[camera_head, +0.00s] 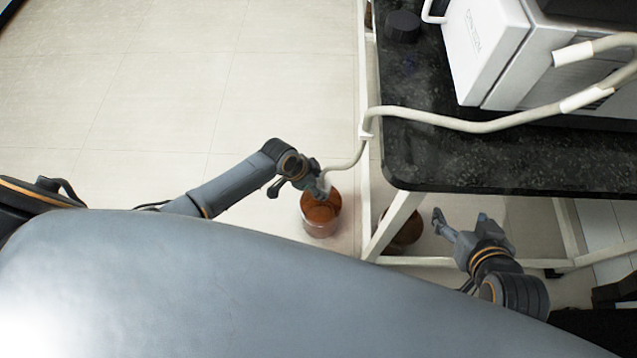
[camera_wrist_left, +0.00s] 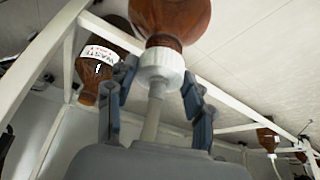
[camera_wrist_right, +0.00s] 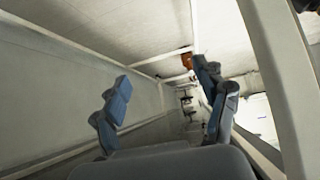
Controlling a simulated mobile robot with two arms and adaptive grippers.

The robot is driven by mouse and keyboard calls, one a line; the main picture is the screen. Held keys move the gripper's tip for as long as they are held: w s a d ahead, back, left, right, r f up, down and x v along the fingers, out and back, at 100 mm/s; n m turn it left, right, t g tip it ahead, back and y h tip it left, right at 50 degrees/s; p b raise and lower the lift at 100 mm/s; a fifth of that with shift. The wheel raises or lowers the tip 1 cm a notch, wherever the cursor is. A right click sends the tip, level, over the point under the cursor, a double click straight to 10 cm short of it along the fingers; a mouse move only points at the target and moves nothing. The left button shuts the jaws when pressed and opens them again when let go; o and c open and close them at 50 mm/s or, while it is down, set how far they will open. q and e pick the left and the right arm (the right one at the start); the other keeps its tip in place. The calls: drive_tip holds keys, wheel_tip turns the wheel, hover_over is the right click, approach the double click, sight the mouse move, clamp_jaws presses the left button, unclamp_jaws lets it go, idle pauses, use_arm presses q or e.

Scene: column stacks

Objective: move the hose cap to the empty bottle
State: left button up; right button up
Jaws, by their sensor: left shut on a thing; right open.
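My left gripper (camera_head: 323,188) is shut on the white hose cap (camera_wrist_left: 161,66), with a finger on either side. The pale hose (camera_head: 347,163) runs from the cap up to the bench edge. A brown bottle (camera_head: 319,222) stands on the floor beside the bench. In the left wrist view a brown bottle (camera_wrist_left: 172,18) lies directly beyond the cap; I cannot tell whether the cap is seated on it. A second brown bottle (camera_head: 404,233) is partly hidden under the bench; a bottle with a WASTE label (camera_wrist_left: 98,65) also shows. My right gripper (camera_head: 460,220) is open and empty.
The black bench top (camera_head: 470,160) on a white frame carries a white machine (camera_head: 495,50) and a dark round object (camera_head: 402,26). A white frame leg (camera_head: 392,225) stands between the two bottles. The tiled floor at left is clear.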

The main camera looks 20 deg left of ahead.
drive_tip(key=shift+s+d+f+g, duration=0.2)
drive_tip(key=shift+s+f+g, duration=0.05)
drive_tip(key=shift+s+g, duration=0.1)
idle(0.4)
drive_tip(key=shift+s+d+f+g, duration=0.1)
drive_tip(key=shift+s+f+g, duration=0.15)
drive_tip(key=shift+s+f, duration=0.2)
drive_tip(key=shift+w+r, duration=0.1)
drive_tip(key=shift+r, duration=0.1)
use_arm(q)
drive_tip(key=shift+f, duration=0.2)
use_arm(e)
drive_tip(key=shift+w+a+r+t, duration=0.2)
drive_tip(key=shift+w+r+t, duration=0.25)
drive_tip(key=shift+w, duration=0.2)
use_arm(q)
drive_tip(key=shift+f, duration=0.25)
use_arm(e)
drive_tip(key=shift+w+a+r+t, duration=0.1)
drive_tip(key=shift+w+a+t, duration=0.05)
drive_tip(key=shift+w+t, duration=0.1)
idle(0.5)
use_arm(q)
drive_tip(key=shift+f, duration=0.25)
use_arm(e)
drive_tip(key=shift+w+a+r+t, duration=0.1)
drive_tip(key=shift+w+r+t, duration=0.2)
drive_tip(key=shift+w+r, duration=0.1)
